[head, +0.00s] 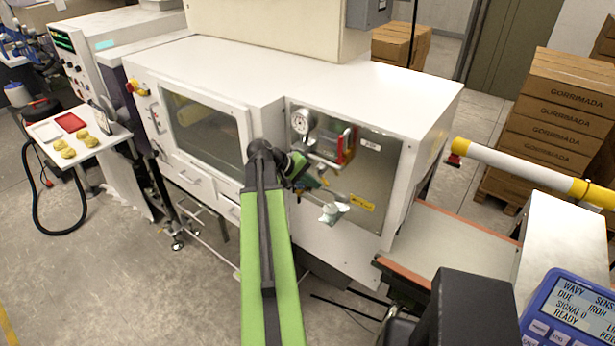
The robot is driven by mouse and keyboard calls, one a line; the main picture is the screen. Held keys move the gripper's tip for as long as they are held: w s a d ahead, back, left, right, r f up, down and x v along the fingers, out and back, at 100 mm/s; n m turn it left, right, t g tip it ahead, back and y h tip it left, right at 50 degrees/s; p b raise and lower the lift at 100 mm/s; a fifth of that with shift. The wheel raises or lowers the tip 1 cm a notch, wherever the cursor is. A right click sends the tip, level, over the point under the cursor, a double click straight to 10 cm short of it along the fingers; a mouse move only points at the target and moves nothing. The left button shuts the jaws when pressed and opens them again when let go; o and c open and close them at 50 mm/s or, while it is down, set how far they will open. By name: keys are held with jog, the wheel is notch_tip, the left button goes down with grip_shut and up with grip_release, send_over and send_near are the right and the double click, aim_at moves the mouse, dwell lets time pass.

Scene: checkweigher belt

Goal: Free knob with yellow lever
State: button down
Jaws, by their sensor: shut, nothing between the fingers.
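A small group of fittings sits on the grey panel at the machine's right front. A round white dial gauge (303,121) is at its upper left. A red-edged fitting with a yellowish upright strip (350,147) stands right of the gauge; I cannot tell if this strip is the yellow lever. The knob cannot be made out clearly. My gripper (322,182) is just below these fittings, close to the panel, shut with nothing held. It is small and partly hidden by my wrist, and I cannot tell whether it touches anything.
A pale piece (333,213) hangs below the fittings. A yellow label (362,203) is on the panel. A windowed door (205,130) is to the left. A belt (455,242) runs out at right, near a blue display unit (570,310). Open floor (130,275) lies at lower left.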

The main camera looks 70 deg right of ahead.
jog(key=shift+s+d, duration=0.1)
jog(key=shift+s, duration=0.2)
jog(key=shift+r, duration=0.15)
dwell(0.6)
